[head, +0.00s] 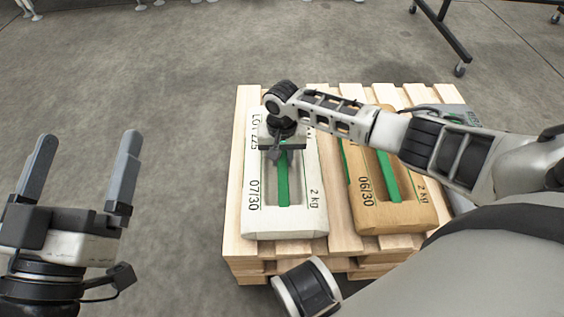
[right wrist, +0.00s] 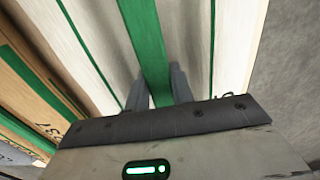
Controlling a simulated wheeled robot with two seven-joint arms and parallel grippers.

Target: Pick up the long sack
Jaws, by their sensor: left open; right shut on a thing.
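A long white sack (head: 310,175) with a green strip and printed text lies on the wooden pallet. A brown sack (head: 405,215), also with a green strip, lies to its right. My right gripper (head: 276,158) is over the white sack, pointing down. In the right wrist view its two fingers (right wrist: 160,88) stand on either side of the green strip (right wrist: 144,40) of the white sack (right wrist: 187,30), shut on it. My left gripper (head: 86,150) is open and empty, over the floor left of the pallet.
The pallet (head: 232,215) has light wooden slats and bare wood between the two sacks. A grey object (head: 462,120) stands at its right edge, partly hidden by my right arm. A wheeled frame (head: 442,30) stands at the back right. The floor at left is clear.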

